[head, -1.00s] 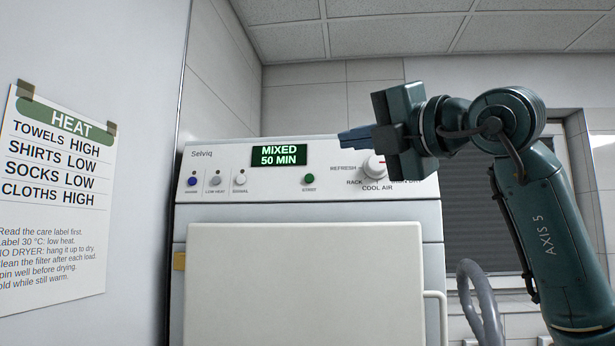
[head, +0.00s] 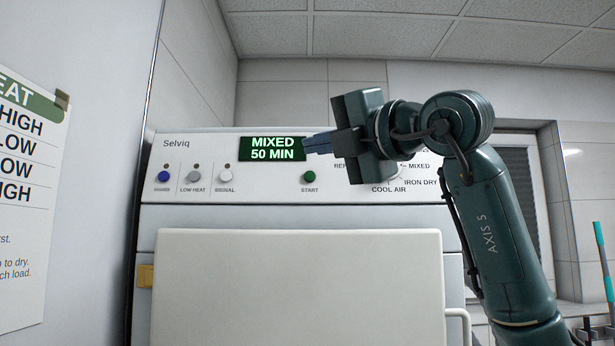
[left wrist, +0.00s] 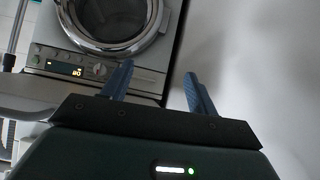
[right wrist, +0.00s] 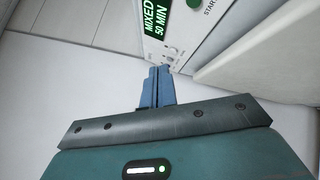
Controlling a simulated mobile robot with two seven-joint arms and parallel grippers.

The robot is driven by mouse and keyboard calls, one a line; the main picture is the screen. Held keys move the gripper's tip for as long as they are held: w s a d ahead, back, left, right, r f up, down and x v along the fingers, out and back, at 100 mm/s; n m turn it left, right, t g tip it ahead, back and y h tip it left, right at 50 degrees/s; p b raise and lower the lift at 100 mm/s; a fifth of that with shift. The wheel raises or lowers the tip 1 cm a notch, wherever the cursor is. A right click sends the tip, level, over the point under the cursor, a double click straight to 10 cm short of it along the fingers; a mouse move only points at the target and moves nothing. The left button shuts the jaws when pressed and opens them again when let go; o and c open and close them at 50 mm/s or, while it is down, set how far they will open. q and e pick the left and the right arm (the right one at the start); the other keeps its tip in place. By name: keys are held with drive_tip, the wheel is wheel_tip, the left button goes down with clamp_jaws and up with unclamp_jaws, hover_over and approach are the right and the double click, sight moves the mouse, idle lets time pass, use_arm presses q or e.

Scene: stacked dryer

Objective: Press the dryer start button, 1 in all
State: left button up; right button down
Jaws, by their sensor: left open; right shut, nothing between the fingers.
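The green start button (head: 309,176) is on the dryer's white control panel (head: 215,150), above the word START. It also shows at the top of the right wrist view (right wrist: 194,3). The display (head: 273,149) reads MIXED 50 MIN. My right gripper (head: 308,144) is shut and empty, its blue fingertips by the display's right edge, above the button in the head view. I cannot tell whether the fingertips touch the panel. My right gripper hides part of the dial. My left gripper (left wrist: 155,88) is open and empty in the left wrist view, with a round-door machine (left wrist: 110,25) beyond it.
A blue button (head: 163,177), a grey one (head: 194,176) and a white one (head: 226,175) sit left of the start button. The dryer's closed white door (head: 300,290) is below the panel. A heat chart (head: 25,200) hangs on the left wall.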

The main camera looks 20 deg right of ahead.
sight(310, 177)
use_arm(q)
drive_tip(key=shift+a+r+p, duration=0.2)
drive_tip(key=shift+r+p, duration=0.15)
drive_tip(key=shift+p, duration=0.8)
use_arm(e)
drive_tip(key=shift+w+d+f, duration=0.25)
drive_tip(key=shift+w+d, duration=0.15)
drive_tip(key=shift+w, duration=1.05)
drive_tip(key=shift+w+d+f, duration=0.3)
drive_tip(key=shift+w+d, duration=0.05)
drive_tip(key=shift+w, duration=1.05)
drive_tip(key=shift+w+d+f, duration=0.25)
drive_tip(key=shift+w+d, duration=0.15)
drive_tip(key=shift+w, duration=1.05)
drive_tip(key=shift+w, duration=0.15)
drive_tip(key=shift+w+d+f, duration=0.1)
drive_tip(key=shift+w, duration=0.15)
